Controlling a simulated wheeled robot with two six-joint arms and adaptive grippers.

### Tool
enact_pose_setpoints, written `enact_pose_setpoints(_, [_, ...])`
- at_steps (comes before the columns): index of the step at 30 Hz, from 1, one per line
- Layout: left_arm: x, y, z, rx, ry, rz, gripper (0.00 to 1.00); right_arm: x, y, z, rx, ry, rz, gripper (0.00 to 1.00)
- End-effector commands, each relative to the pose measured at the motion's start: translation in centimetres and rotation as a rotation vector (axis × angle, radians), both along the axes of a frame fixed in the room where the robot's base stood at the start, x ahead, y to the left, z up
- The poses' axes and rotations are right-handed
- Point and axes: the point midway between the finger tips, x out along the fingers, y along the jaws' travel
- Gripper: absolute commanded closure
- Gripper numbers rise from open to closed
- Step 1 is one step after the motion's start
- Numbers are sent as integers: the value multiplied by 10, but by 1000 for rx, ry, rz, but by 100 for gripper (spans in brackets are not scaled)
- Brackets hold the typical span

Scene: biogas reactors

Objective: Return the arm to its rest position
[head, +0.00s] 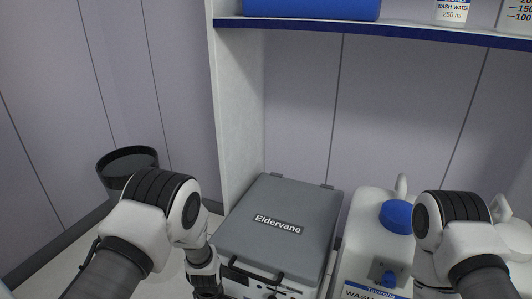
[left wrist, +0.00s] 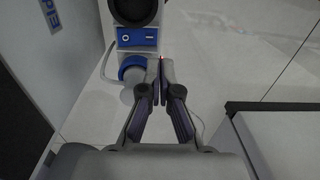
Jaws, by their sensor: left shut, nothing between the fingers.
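My left gripper (left wrist: 163,85) shows in the left wrist view. Its two fingers meet at the tips with nothing between them, above a pale floor. In the head view my left arm comes in from the lower left and bends down in front of the grey-lidded Eldervane box (head: 285,215); its fingers cannot be made out there. The box's lid looks closed. My right arm shows at the lower right, in front of white jugs; its gripper is out of view.
A white jug (head: 365,235) with a blue cap stands right of the box. Above, a blue-edged shelf (head: 350,30) holds a blue bin (head: 310,8) and a wash water bottle (head: 451,11). A dark round container (head: 127,165) stands left. A blue switch panel (left wrist: 137,38) lies beyond my left fingertips.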

Motion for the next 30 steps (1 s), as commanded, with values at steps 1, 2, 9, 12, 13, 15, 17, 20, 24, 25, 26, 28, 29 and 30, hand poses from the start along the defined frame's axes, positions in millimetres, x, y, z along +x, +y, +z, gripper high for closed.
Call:
enact_pose_setpoints(1, [-21, 11, 1, 1, 46, 20, 100, 0, 0, 9, 0, -1, 0, 100])
enact_pose_setpoints(2, [-37, 18, 0, 4, 78, 30, 100, 0, 0, 12, 0, -1, 0, 100])
enact_pose_setpoints(9, [-200, 81, 5, -7, 206, -258, 100, 0, 0, 34, 0, -1, 0, 100])
enact_pose_setpoints(12, [-252, 89, 21, -44, 186, -524, 100, 0, 0, 37, 0, -1, 0, 100])
enact_pose_setpoints(13, [-262, 90, 25, -53, 171, -605, 100, 0, 0, 37, 0, -1, 0, 100])
enact_pose_setpoints(15, [-276, 89, 34, -67, 123, -786, 100, 0, 0, 36, 0, -1, 0, 100])
enact_pose_setpoints(17, [-279, 88, 41, -66, 72, -942, 100, 0, 0, 35, 0, 0, 0, 100])
enact_pose_setpoints(20, [-259, 86, 42, -22, -37, -1183, 100, 0, 0, 35, 0, 0, 0, 100])
enact_pose_setpoints(24, [-259, 86, 97, -21, -37, -1219, 100, 1, 0, 91, 0, -1, 0, 100])
enact_pose_setpoints(25, [-258, 86, 106, -20, -36, -1219, 100, 1, 0, 100, 0, -2, 0, 100])
enact_pose_setpoints(26, [-258, 86, 116, -20, -36, -1218, 100, 1, 0, 110, 0, -2, 0, 100])
enact_pose_setpoints(28, [-258, 86, 140, -20, -36, -1217, 100, 1, 0, 134, 0, -1, 0, 100])
enact_pose_setpoints(29, [-258, 86, 151, -20, -36, -1217, 100, 0, 0, 145, 0, -1, 0, 100])
enact_pose_setpoints(30, [-258, 86, 167, -20, -36, -1217, 100, 0, 0, 161, 0, -1, 0, 100])
